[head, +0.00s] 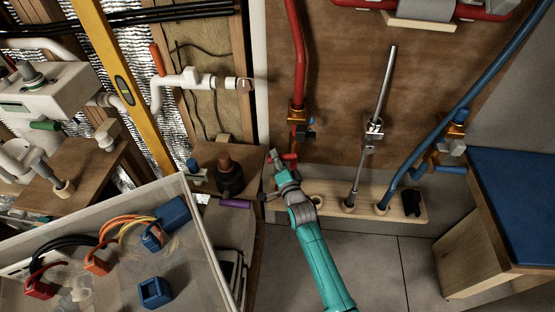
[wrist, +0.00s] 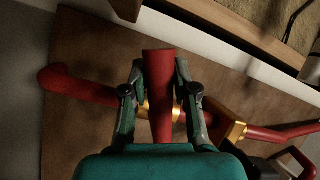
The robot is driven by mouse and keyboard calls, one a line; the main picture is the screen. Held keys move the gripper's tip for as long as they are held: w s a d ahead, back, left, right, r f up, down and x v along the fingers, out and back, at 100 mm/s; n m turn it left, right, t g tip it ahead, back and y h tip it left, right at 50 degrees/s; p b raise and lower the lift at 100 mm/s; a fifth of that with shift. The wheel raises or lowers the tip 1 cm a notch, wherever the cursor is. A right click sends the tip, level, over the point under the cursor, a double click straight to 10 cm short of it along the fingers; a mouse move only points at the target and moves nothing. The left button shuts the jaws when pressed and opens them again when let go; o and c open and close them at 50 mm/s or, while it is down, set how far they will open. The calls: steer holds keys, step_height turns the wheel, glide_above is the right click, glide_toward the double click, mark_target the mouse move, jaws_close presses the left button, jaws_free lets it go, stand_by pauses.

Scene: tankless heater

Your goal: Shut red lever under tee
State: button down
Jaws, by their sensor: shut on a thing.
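The red lever (wrist: 160,85) lies between the two fingers of my gripper (wrist: 158,72) in the wrist view, with the fingers closed along its sides. In the head view my gripper (head: 276,158) is at the lower end of the red pipe line, and a short red piece of the lever (head: 289,157) shows beside its tip. The brass tee (head: 297,113) sits on the red pipe (head: 297,60) above the gripper. In the wrist view a brass fitting (wrist: 238,130) shows right of the lever. The lever's pivot is hidden behind my gripper.
A wooden block (head: 330,198) with pipe holes runs along the wall's foot. A grey metal pipe (head: 376,110) and blue pipe (head: 430,130) with a blue lever stand to the right. An open bin (head: 205,235) of coloured parts is at left, a blue-topped bench (head: 515,190) at right.

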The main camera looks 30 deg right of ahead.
steer(key=shift+r, duration=0.1)
stand_by(0.3)
steer(key=c, duration=0.9)
jaws_free()
steer(key=shift+o, duration=0.2)
steer(key=shift+s, duration=0.1)
steer(key=s+a, duration=0.2)
steer(key=s, duration=0.9)
steer(key=shift+s+f, duration=0.2)
steer(key=shift+s, duration=0.1)
